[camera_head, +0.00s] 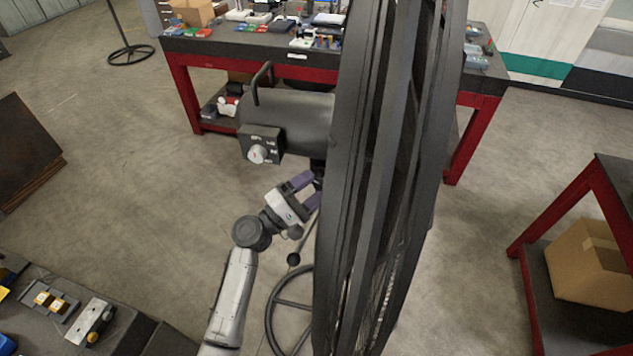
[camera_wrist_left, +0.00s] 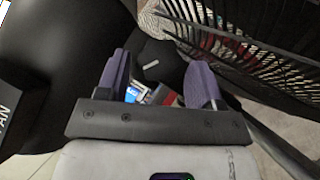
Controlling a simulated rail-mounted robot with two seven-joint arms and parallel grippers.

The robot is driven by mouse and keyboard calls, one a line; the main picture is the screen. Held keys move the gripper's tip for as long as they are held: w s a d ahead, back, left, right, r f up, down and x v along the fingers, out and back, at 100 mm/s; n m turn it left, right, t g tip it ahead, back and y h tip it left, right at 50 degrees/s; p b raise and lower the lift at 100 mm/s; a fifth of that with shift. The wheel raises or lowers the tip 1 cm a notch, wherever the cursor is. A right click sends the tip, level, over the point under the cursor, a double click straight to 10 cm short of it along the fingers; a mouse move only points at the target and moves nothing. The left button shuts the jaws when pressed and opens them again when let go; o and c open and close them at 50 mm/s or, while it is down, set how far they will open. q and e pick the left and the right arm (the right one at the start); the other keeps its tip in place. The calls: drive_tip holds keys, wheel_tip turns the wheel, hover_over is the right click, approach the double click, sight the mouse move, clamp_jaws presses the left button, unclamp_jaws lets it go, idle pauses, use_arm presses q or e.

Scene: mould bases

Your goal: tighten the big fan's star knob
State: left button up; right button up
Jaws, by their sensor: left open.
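The big fan stands in the middle of the head view, with its black grille (camera_head: 385,180) edge-on and its dark motor housing (camera_head: 295,118) to the left. My left gripper (camera_head: 308,180) is below the housing, close to the fan's neck, with its purple fingers open. In the left wrist view, the open fingers (camera_wrist_left: 157,82) point toward a dark knob-like part (camera_wrist_left: 155,62) with a light mark, which looks like the star knob. It appears just beyond and between the fingertips; I cannot tell whether they touch it. The star knob is not clear in the head view. My right gripper is out of view.
A white dial (camera_head: 257,154) sits on the motor's switch box. The fan's ring base (camera_head: 270,318) is on the floor. A red-framed workbench (camera_head: 185,85) with tools stands behind. Another red-framed table (camera_head: 525,240) with a cardboard box (camera_head: 592,262) is at right.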

use_arm(q)
drive_tip(key=shift+x, duration=0.8)
drive_tip(key=shift+c, duration=0.2)
drive_tip(key=c, duration=0.6)
